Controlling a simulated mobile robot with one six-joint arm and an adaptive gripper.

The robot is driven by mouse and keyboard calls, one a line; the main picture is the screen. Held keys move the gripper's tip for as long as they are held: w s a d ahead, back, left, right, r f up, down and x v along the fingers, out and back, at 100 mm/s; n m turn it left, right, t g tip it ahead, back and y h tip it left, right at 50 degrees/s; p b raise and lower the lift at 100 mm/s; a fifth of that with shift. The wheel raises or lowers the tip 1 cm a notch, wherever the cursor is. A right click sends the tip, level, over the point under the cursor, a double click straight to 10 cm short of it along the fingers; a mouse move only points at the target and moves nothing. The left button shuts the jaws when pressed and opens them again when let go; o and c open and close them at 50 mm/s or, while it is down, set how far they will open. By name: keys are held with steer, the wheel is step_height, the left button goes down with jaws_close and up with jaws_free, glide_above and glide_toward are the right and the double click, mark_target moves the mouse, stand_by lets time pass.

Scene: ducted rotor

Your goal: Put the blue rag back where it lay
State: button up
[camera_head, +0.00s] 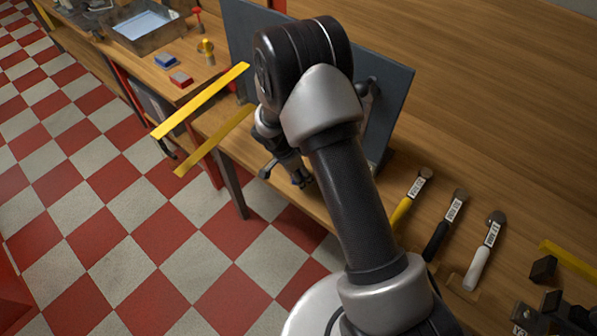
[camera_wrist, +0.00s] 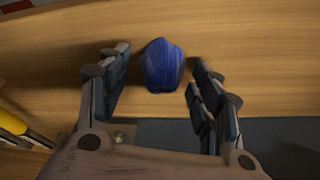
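The blue rag (camera_wrist: 162,66) is a small crumpled bundle on the wooden bench top (camera_wrist: 250,40) in the wrist view. My gripper (camera_wrist: 160,60) is open, with one finger on each side of the rag. A narrow gap shows between the rag and each finger, so it does not look gripped. In the head view my gripper (camera_head: 302,181) points down near the bench's front edge, beside a dark upright panel (camera_head: 392,100). The rag is not visible in the head view; my arm covers much of that area.
Yellow (camera_head: 402,212), black (camera_head: 436,240) and white (camera_head: 478,268) handled tools lie along the bench at right. Yellow bars (camera_head: 200,100) jut out over the checkered floor (camera_head: 130,210). A grey tray (camera_head: 145,25) and blue and red blocks (camera_head: 181,79) stand at upper left.

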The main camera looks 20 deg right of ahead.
steer(key=shift+o, duration=0.8)
steer(key=shift+r, duration=0.15)
steer(key=s+a+r+n+p, duration=0.1)
steer(key=s+r, duration=0.1)
steer(key=r, duration=0.8)
steer(key=s+a+r+n+p, duration=0.1)
steer(key=r+p, duration=0.1)
steer(key=r, duration=0.9)
steer(key=s+d+r+n+t+y, duration=0.1)
steer(key=s+d+r+n, duration=0.25)
steer(key=s+r, duration=0.55)
steer(key=s+r+n+t, duration=0.1)
steer(key=s+r+n, duration=0.1)
steer(key=s, duration=0.3)
steer(key=s+a+r+n+t+y, duration=0.1)
steer(key=s+r+n, duration=0.1)
steer(key=s+n, duration=0.2)
steer(key=s+r+n+y, duration=0.1)
steer(key=s+r+n, duration=0.2)
steer(key=s, duration=0.3)
steer(key=shift+s+a+t, duration=0.15)
steer(key=shift+s+t, duration=0.25)
